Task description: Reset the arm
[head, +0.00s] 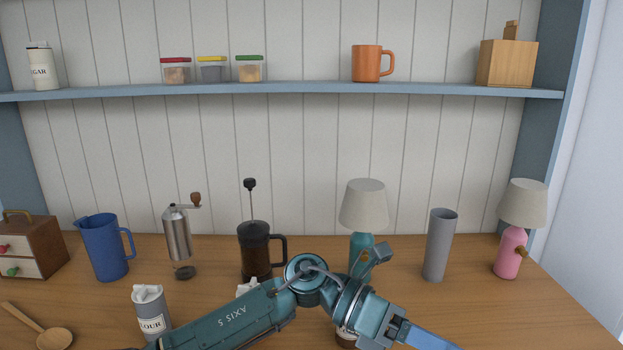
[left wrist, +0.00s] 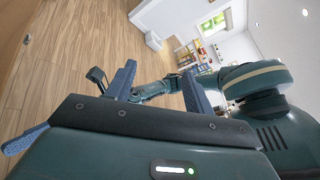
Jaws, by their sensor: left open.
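My left arm comes in low from the left in the head view and bends across the middle, over the front of the counter. My left gripper (head: 425,341) is at the bottom edge, right of centre, and is partly cut off. In the left wrist view its blue fingers (left wrist: 158,82) are apart with nothing held between them. That view looks out over the wooden floor, away from the counter.
The arm partly hides the French press (head: 255,248), a teal lamp (head: 363,205) and small items. A flour canister (head: 151,312) stands near the forearm. A grey cylinder (head: 439,245) and pink lamp (head: 511,250) stand right. A blue jug (head: 105,247) and grinder (head: 178,238) stand left.

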